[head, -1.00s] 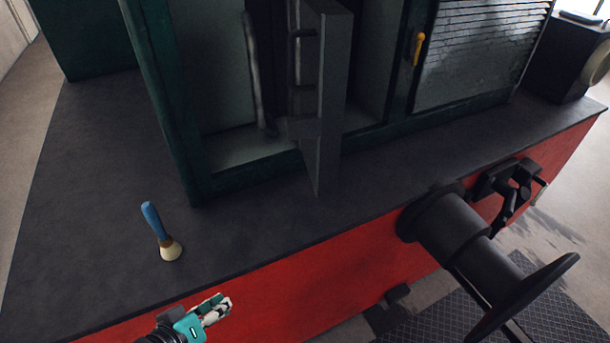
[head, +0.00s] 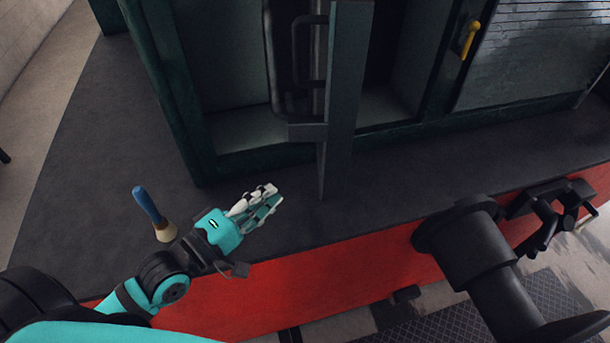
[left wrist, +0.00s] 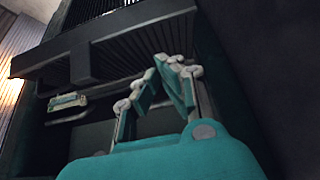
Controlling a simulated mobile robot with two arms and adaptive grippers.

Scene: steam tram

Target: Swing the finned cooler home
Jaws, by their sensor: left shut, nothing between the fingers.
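The finned cooler (head: 345,100) stands swung out of the dark green cabinet's opening, seen nearly edge-on as a tall grey slab with black handles (head: 309,45) on its left side. In the left wrist view the cooler (left wrist: 110,40) shows from below, with dark vertical fins above a thick bottom ledge. My left gripper (head: 270,194) is shut and empty, left of the cooler's lower edge and apart from it. In the left wrist view its fingertips (left wrist: 172,62) meet in front of the cooler. My right gripper is out of view.
A yellow handle (head: 469,40) sits on the cabinet beside a louvred panel. A black buffer (head: 475,245) juts from the red side beam (head: 300,285). The deck before the opening is clear.

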